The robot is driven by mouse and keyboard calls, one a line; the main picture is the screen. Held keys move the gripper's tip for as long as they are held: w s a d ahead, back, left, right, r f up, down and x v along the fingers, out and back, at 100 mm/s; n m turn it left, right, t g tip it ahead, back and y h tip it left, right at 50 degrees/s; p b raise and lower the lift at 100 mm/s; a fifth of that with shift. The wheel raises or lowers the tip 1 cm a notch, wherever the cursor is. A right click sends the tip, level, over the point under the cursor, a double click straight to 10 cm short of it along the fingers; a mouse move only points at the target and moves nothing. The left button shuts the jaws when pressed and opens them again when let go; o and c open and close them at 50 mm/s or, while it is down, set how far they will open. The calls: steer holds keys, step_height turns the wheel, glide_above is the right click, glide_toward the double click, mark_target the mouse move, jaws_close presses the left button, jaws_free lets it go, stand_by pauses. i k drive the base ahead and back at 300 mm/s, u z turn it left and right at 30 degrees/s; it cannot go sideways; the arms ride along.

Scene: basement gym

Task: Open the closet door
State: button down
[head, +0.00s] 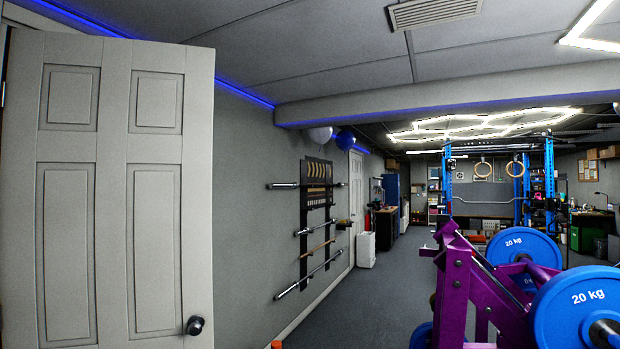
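A grey panelled door (112,190) fills the left of the head view. Its dark round knob (195,325) is near the lower right edge. A hinge shows at its far left edge, and a narrow strip of dark frame shows beside it. The door's free right edge stands out in front of the grey wall, so it looks swung open; how wide the opening is behind it is hidden. The bottom of the door is out of view. My gripper is not in view.
A purple weight machine with blue 20 kg plates (577,306) stands close on the right. Barbells hang on a wall rack (318,190). A white bin (366,250) and another door (355,205) are farther back. Dark floor (360,305) between wall and machine is clear.

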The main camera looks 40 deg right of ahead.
mark_target(106, 151)
steer(key=z, duration=1.35)
steer(key=i, duration=2.5)
steer(key=u, duration=0.65)
